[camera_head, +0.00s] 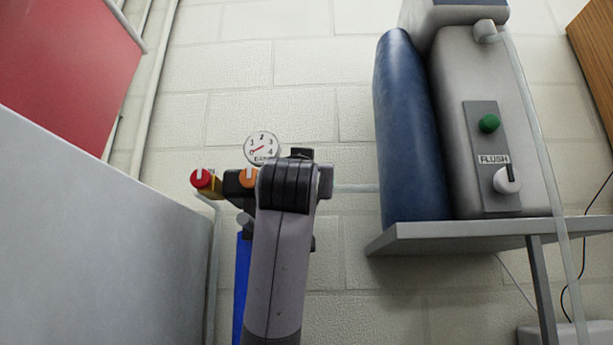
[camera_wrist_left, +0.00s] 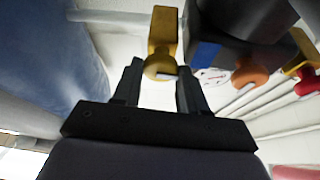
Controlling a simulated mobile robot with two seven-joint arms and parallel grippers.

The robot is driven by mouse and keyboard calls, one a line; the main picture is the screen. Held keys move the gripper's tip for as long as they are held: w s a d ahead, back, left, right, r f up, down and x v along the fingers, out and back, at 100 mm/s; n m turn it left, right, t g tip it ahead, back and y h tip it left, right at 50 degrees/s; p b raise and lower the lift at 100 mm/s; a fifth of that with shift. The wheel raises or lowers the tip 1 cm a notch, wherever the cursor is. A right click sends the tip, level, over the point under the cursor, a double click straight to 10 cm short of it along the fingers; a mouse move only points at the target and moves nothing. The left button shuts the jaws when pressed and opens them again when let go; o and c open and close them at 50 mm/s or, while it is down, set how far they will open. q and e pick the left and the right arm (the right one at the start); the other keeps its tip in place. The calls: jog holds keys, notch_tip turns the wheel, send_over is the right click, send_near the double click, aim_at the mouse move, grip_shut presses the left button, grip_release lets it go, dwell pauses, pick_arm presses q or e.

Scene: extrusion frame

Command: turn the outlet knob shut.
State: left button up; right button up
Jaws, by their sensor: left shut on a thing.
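A yellow knob (camera_wrist_left: 160,67) on a yellow valve body sits between the two fingers of my left gripper (camera_wrist_left: 160,74) in the left wrist view; the gripper is shut on it. No label tells whether this is the outlet knob. In the head view my left arm covers this knob and the fingertips. An orange knob (camera_head: 248,177) and a red knob (camera_head: 202,178) are to the left of my gripper there. They also show in the wrist view, the orange knob (camera_wrist_left: 249,73) and the red knob (camera_wrist_left: 307,86) at the right. My right gripper is in neither view.
A round gauge (camera_head: 261,147) is just above the knobs. A blue cylinder (camera_head: 407,130) and a grey unit with a FLUSH panel (camera_head: 493,200) stand on a shelf (camera_head: 440,232) at the right. A large grey surface (camera_head: 95,225) fills the lower left.

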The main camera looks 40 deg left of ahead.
pick_arm(q)
jog(key=shift+s+a+r+m+h, duration=0.1)
jog(key=shift+m+h, duration=1.25)
jog(key=shift+m, duration=2.1)
jog(key=shift+r+m+h, duration=0.1)
jog(key=shift+m+h, duration=1.3)
jog(key=shift+m, duration=2)
jog(key=shift+s+a+r+m+h, duration=0.1)
jog(key=shift+m+h, duration=1.25)
jog(key=shift+m, duration=2.1)
jog(key=shift+g, duration=0.3)
jog(key=o, duration=1)
jog(key=shift+d, duration=0.1)
jog(key=b+v, duration=0.2)
jog(key=v, duration=0.5)
